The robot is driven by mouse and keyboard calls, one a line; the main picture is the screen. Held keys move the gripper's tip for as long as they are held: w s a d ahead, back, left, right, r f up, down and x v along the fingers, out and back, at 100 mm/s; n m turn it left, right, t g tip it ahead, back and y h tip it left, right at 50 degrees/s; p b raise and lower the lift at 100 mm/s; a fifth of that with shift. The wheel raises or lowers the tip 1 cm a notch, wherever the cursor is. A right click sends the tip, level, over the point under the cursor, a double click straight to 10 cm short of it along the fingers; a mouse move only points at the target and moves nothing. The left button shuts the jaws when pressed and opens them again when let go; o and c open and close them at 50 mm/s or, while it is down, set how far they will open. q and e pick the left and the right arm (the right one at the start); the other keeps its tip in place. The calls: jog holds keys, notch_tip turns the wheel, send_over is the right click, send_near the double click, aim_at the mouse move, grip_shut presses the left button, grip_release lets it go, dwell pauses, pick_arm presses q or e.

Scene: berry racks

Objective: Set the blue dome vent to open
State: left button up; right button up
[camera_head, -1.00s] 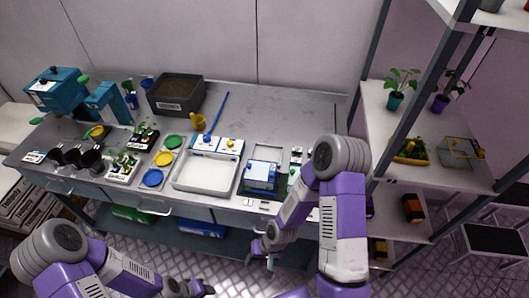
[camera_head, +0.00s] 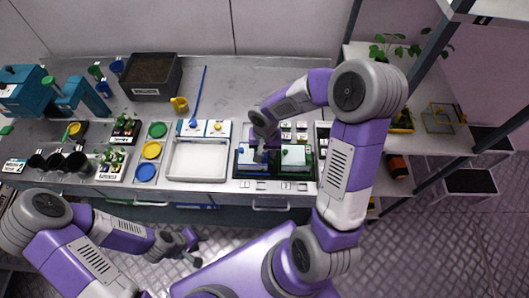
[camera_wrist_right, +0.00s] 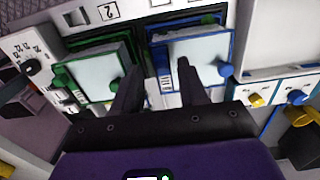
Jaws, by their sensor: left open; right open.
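The blue dome (camera_head: 247,172) is a pale lid with blue trim on the front bench, partly hidden by my right arm in the head view. It also shows in the right wrist view (camera_wrist_right: 205,49), with a round blue knob (camera_wrist_right: 225,69) at its corner. My right gripper (camera_wrist_right: 158,78) is open and empty over the domes. One finger overlaps the blue dome in the picture; the other is near the green-trimmed dome. I cannot tell whether either touches. The vent's setting is not clear. My left gripper (camera_head: 191,246) is open and empty, low in front of the bench.
The green-trimmed dome (camera_head: 297,157) stands right beside the blue one, with a green knob (camera_wrist_right: 117,86). A white tray (camera_head: 198,178) lies to the left of the blue dome. A shelf rack stands on the right. The bench's back middle is clear.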

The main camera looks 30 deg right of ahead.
jog(key=shift+f, duration=1.05)
jog(key=shift+c, duration=0.3)
grip_shut()
jog(key=shift+w, duration=0.1)
